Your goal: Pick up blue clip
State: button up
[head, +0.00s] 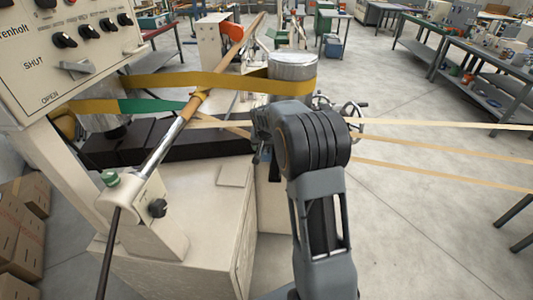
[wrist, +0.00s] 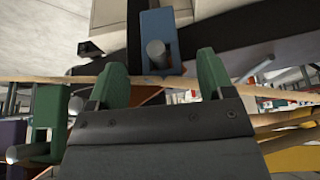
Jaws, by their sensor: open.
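The blue clip (wrist: 158,22) is a blue block with a grey metal cylinder at its lower part, at the top middle of the wrist view. My gripper (wrist: 161,78) shows two green-padded fingers, spread apart with nothing held between them. The clip is beyond the fingertips, in line with the gap between them, and appears apart from them. In the head view my arm's wrist hides the gripper, and I cannot make out the blue clip there.
A green clip (wrist: 45,122) and a purple one (wrist: 13,135) are at the left of the wrist view. In the head view, pale strips (head: 440,147) run right from beside my arm. A yellow belt (head: 200,80) wraps a metal drum (head: 293,67). A control panel (head: 70,50) stands left.

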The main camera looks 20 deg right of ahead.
jog(key=shift+p+x, duration=0.5)
jog(key=shift+x, duration=1.7)
jog(key=shift+c, duration=0.2)
jog(key=c, duration=1)
jog(key=shift+c, duration=0.2)
jog(key=shift+r+b, duration=0.15)
jog(key=shift+b, duration=0.2)
jog(key=shift+s+a+r, duration=0.1)
jog(key=shift+s+a, duration=0.05)
jog(key=shift+s, duration=0.05)
jog(key=s+a+b, duration=0.2)
jog(key=s+a, duration=0.2)
jog(key=s, duration=0.3)
jog(key=s+a+b, duration=0.2)
jog(key=s+a, duration=0.2)
jog(key=s, duration=0.4)
jog(key=shift+s, duration=0.25)
